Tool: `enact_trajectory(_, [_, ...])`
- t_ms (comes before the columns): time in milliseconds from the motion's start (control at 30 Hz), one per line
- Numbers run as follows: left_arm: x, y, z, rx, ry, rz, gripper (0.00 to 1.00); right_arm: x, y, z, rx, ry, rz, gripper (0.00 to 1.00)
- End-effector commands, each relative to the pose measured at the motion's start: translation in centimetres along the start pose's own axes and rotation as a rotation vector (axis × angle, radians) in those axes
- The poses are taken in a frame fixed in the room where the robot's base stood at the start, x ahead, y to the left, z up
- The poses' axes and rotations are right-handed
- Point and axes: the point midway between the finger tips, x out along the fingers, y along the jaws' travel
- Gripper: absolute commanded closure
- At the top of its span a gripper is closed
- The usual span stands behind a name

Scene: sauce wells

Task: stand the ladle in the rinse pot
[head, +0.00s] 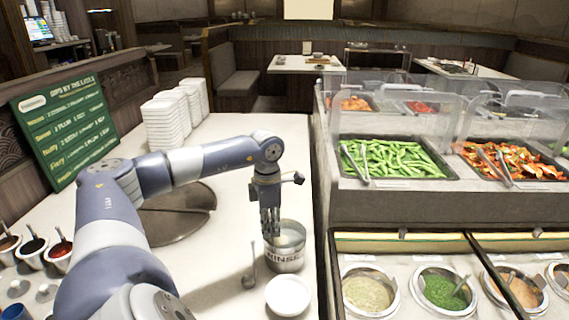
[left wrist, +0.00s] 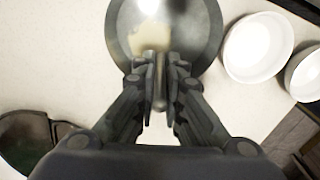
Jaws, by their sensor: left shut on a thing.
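The rinse pot (head: 285,262) is a metal pot marked RINSE, standing on the white counter. My left gripper (head: 270,230) points down at the pot's left part, at the height of its mouth. In the left wrist view, my left gripper (left wrist: 159,85) is shut on the thin grey handle of the ladle (left wrist: 159,92). Beyond the fingers is the round metal pot (left wrist: 188,28), with a pale patch inside. The ladle's bowl does not show clearly, so I cannot tell whether it touches the pot's bottom. My right gripper is not in view.
A white bowl (head: 288,296) stands in front of the pot. A grey spoon-like thing (head: 249,280) lies left of it. Sauce wells (head: 368,291) are sunk at the right, below the food bar.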

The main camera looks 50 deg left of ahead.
Motion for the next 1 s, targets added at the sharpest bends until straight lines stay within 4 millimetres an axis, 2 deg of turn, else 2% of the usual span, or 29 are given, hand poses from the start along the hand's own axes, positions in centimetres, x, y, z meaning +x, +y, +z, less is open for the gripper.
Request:
enact_trajectory(900, [1.4, -0.6, -0.1, 0.004, 0.01, -0.018, 1.0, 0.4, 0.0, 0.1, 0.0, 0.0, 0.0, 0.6])
enact_trajectory(933, [1.4, -0.6, -0.1, 0.004, 0.01, -0.018, 0.89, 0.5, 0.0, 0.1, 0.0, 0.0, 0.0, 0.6])
enact_trajectory(1000, [1.4, -0.6, -0.1, 0.004, 0.01, -0.019, 0.73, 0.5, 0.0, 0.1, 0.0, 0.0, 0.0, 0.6])
